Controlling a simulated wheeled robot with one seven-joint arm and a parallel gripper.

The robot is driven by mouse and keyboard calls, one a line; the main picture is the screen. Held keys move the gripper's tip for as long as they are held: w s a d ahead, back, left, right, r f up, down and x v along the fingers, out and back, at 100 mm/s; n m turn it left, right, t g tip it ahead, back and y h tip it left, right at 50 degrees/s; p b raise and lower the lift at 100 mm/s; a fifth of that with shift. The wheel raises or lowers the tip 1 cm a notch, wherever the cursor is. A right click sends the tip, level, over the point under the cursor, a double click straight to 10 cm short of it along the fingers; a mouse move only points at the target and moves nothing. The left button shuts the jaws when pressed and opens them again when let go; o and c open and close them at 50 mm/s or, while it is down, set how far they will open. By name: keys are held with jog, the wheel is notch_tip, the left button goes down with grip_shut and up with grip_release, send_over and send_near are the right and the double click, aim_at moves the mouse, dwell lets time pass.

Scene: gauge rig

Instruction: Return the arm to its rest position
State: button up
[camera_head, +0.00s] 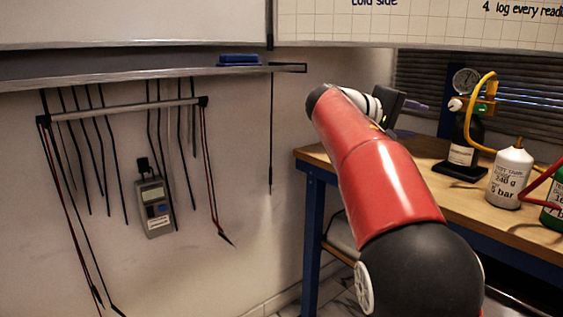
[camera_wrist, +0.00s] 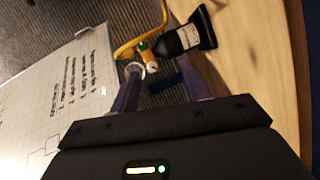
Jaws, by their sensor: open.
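My red and black arm reaches up and forward in the head view, over the near left corner of the workbench. My gripper (camera_head: 422,106) shows only in part there, at the far end of the arm beside the bench. In the wrist view my gripper (camera_wrist: 163,88) has its two purple-grey fingers apart with nothing held between them. Beyond the fingertips are a dark bottle (camera_wrist: 181,40) and a gauge with a yellow hose (camera_wrist: 134,68). The fingers appear apart from these, though the exact gap is hard to tell.
The wooden workbench (camera_head: 455,204) carries the black bottle (camera_head: 462,140) with its gauge (camera_head: 466,80), a white canister (camera_head: 510,178) and a green one (camera_head: 556,205). A handheld meter (camera_head: 154,207) and several leads hang from a wall rack (camera_head: 125,108). A whiteboard shelf (camera_head: 150,75) juts out at upper left.

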jog(key=s+f+y, duration=0.8)
jog(key=s+f, duration=0.4)
jog(key=s, duration=0.1)
jog(key=s+a+f+y, duration=0.3)
jog(key=s+a+f, duration=0.3)
jog(key=s+f, duration=0.3)
jog(key=s+a+f+m+t+y, duration=0.1)
jog(key=s+a+f+y, duration=0.3)
jog(key=s+f, duration=0.5)
jog(key=shift+s+a+m, duration=0.3)
jog(key=shift+s+a, duration=0.5)
jog(key=shift+a, duration=0.25)
jog(key=shift+o, duration=0.3)
jog(key=shift+a, duration=0.1)
